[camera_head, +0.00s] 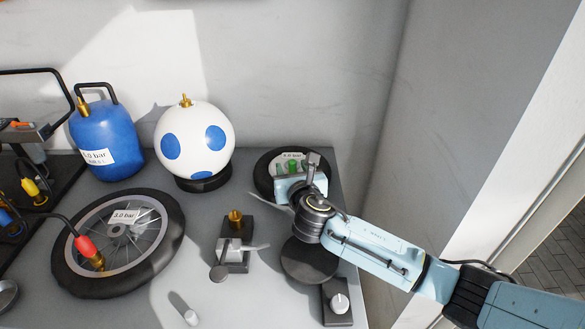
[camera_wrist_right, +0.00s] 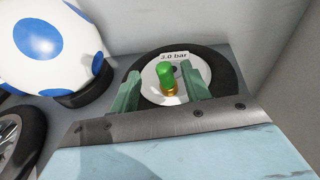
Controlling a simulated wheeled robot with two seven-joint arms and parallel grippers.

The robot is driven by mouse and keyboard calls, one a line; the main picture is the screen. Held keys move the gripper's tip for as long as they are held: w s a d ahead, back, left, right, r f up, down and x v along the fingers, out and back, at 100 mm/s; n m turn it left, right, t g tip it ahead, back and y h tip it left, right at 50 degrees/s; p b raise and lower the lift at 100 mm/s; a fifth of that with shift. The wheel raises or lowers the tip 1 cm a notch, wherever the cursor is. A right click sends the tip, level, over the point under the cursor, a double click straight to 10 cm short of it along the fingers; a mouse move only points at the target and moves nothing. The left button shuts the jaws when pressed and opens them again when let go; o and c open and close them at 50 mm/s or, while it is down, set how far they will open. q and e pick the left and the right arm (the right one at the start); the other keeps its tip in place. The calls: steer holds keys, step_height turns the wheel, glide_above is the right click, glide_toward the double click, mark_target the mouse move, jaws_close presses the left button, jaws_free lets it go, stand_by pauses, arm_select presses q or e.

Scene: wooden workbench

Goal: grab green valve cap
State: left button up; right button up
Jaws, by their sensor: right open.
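The green valve cap (camera_wrist_right: 166,77) sits upright on a brass valve stem in the middle of a small black wheel (camera_wrist_right: 222,64) with a pale hub. In the head view the wheel (camera_head: 262,172) lies at the back right of the bench, partly hidden by my right gripper (camera_head: 293,166). In the right wrist view my right gripper (camera_wrist_right: 163,84) is open, with one green finger on each side of the cap in the picture. I cannot tell whether the fingers touch it. My left gripper is not in view.
A white ball with blue spots (camera_head: 196,139) stands left of the small wheel. A knob box (camera_head: 338,303) is at the front right. A wall closes the back.

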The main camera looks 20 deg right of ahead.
mark_target(293, 165)
steer(key=b+x, duration=0.1)
steer(key=x, duration=0.3)
steer(key=shift+d, duration=0.2)
steer(key=shift+w, duration=0.35)
jaws_close()
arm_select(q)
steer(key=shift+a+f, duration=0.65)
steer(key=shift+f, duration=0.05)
